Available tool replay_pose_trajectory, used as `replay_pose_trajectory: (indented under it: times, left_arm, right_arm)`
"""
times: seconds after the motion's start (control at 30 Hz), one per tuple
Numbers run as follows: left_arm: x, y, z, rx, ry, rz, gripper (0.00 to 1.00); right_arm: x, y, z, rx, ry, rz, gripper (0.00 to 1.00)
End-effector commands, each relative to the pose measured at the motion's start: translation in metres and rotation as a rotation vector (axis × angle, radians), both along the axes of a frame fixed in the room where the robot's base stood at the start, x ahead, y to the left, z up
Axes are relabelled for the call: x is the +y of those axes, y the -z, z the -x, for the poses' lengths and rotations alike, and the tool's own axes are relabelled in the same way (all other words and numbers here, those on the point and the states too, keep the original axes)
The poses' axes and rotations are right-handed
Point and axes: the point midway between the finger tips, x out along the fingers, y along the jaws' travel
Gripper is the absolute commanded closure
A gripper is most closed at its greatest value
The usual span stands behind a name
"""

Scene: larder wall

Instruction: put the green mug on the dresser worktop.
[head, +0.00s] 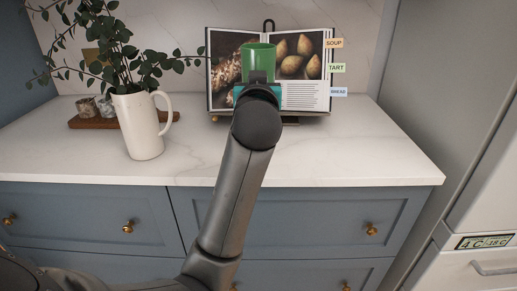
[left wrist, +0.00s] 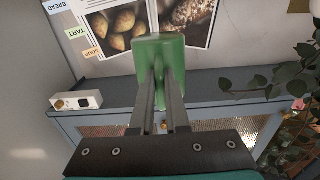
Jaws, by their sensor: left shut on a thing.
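The green mug (head: 260,62) is in front of the open cookbook in the head view; in the left wrist view the mug (left wrist: 160,58) fills the space at the fingertips. My left gripper (head: 260,82) is shut on the mug, and its two fingers (left wrist: 160,98) reach up to it in the left wrist view. The gripper and wrist hide the mug's lower part in the head view, and I cannot tell its height over the worktop. The dresser worktop (head: 310,160) is white marble over blue drawers. My right gripper is not in view.
The cookbook (head: 306,92) stands at the back of the worktop. A white jug (head: 136,128) with leafy stems stands to the left, and a wooden tray (head: 90,122) with small pots is behind it. The front right of the worktop is clear. A fridge (head: 480,215) is at right.

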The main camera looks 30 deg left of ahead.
Motion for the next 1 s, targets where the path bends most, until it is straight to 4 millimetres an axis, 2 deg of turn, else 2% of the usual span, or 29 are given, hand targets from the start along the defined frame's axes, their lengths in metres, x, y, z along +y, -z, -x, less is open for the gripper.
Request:
replay_pose_trajectory:
  times: [0.17, 0.23, 0.6, 1.0]
  left_arm:
    - [0.000, 0.043, 0.000, 0.006, 0.000, -0.004, 1.00]
    - [0.000, 0.063, 0.001, 0.006, 0.000, -0.004, 1.00]
    - [0.000, 0.106, 0.000, 0.000, 0.000, -0.002, 1.00]
    - [0.000, 0.150, 0.000, 0.000, 0.000, -0.004, 1.00]
  right_arm:
    - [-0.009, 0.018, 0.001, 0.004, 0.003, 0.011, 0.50]
    - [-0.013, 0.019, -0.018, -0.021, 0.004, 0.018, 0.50]
    - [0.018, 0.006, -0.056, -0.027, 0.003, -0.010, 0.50]
    - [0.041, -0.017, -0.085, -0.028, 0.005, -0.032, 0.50]
